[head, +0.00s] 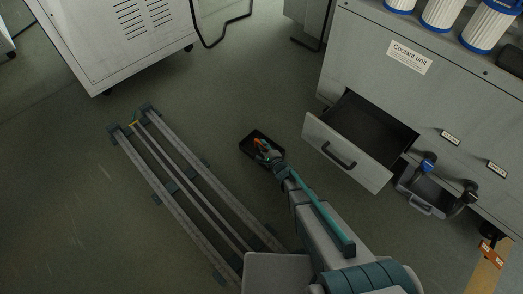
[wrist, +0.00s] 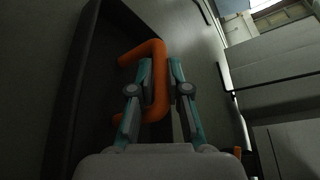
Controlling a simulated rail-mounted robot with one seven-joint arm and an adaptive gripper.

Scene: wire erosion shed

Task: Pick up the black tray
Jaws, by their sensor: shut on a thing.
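The black tray (head: 247,147) is a small open box in the middle of the head view, over the floor at the end of my arm. Its dark wall also shows in the wrist view (wrist: 73,75). A bent orange handle (wrist: 156,50) shows at the tray, between my fingers. My gripper (wrist: 160,75) is shut on this handle, one finger on each side of it. In the head view my gripper (head: 268,153) covers part of the tray's right side. I cannot tell whether the tray touches the floor.
A floor rail (head: 185,180) runs diagonally left of my arm. A grey coolant cabinet (head: 385,100) stands at right with a drawer (head: 345,150) pulled open towards the tray. A white wheeled cabinet (head: 115,45) stands at upper left. Floor above the tray is clear.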

